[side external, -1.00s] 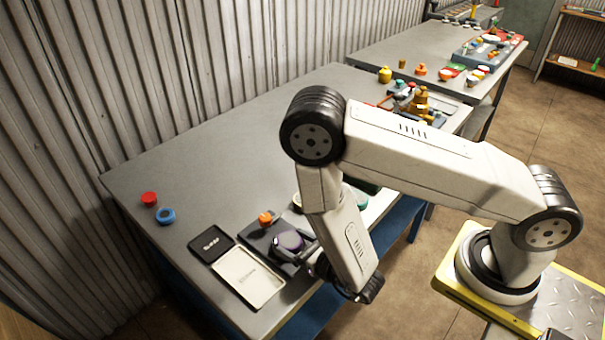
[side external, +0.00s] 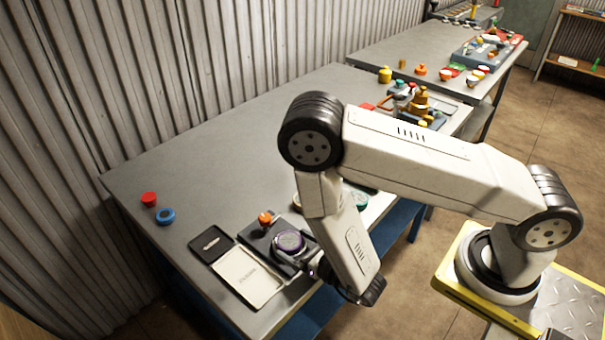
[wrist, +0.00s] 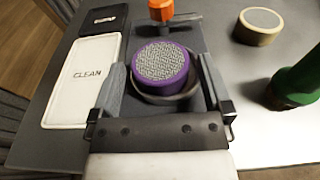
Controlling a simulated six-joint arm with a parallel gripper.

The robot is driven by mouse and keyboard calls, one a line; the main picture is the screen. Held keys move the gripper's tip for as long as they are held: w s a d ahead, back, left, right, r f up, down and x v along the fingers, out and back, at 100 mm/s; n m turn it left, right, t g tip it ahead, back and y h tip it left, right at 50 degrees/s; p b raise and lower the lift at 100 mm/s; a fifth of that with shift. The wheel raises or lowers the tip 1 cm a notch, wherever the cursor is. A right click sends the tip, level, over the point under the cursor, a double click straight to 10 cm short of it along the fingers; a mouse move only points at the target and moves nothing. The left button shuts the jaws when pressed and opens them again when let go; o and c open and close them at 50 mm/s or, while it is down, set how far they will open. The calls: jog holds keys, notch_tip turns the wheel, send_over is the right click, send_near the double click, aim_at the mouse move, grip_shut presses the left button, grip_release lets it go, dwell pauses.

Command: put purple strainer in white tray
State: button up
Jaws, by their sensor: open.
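The purple strainer (wrist: 161,62), a short purple ring with a grey mesh top, sits upright in a dark round holder (wrist: 164,95). It also shows in the side view (side external: 289,241). My gripper (wrist: 162,75) is open, with one finger on each side of the strainer and holder; I cannot tell whether either touches. The white tray (wrist: 84,72), marked CLEAN, lies flat and empty, left of my gripper in the wrist view. It shows in the side view (side external: 246,278) too.
A black tray (wrist: 105,18) adjoins the white one. An orange knob (wrist: 162,10) stands just beyond the strainer. A cream-sided round part (wrist: 258,25) and a green part (wrist: 297,80) are to the right. Red (side external: 149,199) and blue (side external: 166,216) rings lie on clear bench.

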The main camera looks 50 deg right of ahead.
jog(key=shift+s+d+r, duration=0.1)
jog(key=shift+s+r, duration=0.1)
jog(key=shift+s, duration=1)
jog(key=shift+s+d+r, duration=0.1)
jog(key=shift+s+r, duration=0.1)
jog(key=shift+s, duration=0.95)
jog(key=shift+s+r, duration=0.2)
jog(key=shift+s, duration=1)
